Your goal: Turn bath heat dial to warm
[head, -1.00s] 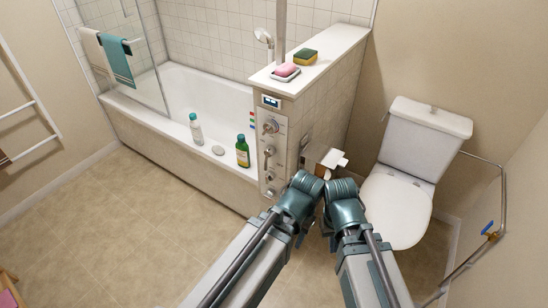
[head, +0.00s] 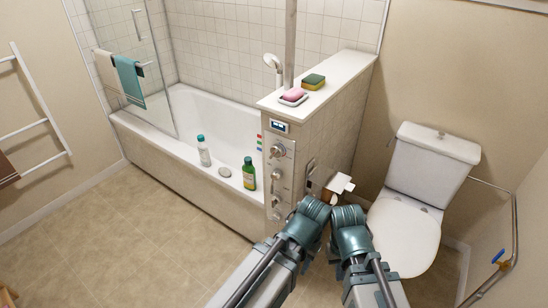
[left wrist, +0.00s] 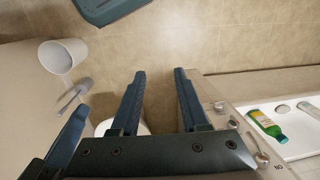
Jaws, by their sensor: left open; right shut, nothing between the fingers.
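A pale control panel (head: 279,186) is on the end face of the half wall. Its upper round dial (head: 277,151) sits below a small display (head: 279,126), with another knob (head: 276,174) lower down. I cannot read the dial's setting. My left gripper (head: 311,207) is just right of the panel's lower part in the head view, its fingertips hidden behind the wrist. Its open, empty fingers show in the left wrist view (left wrist: 160,72), with the panel (left wrist: 235,118) to their right. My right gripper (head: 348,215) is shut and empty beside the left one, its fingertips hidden.
A toilet-paper holder (head: 335,185) is just beyond my grippers. The toilet (head: 405,232) stands right. Bottles (head: 249,175) are on the tub rim; soap (head: 293,94) and a sponge (head: 314,81) are on the half wall. The floor (head: 140,230) at left is clear.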

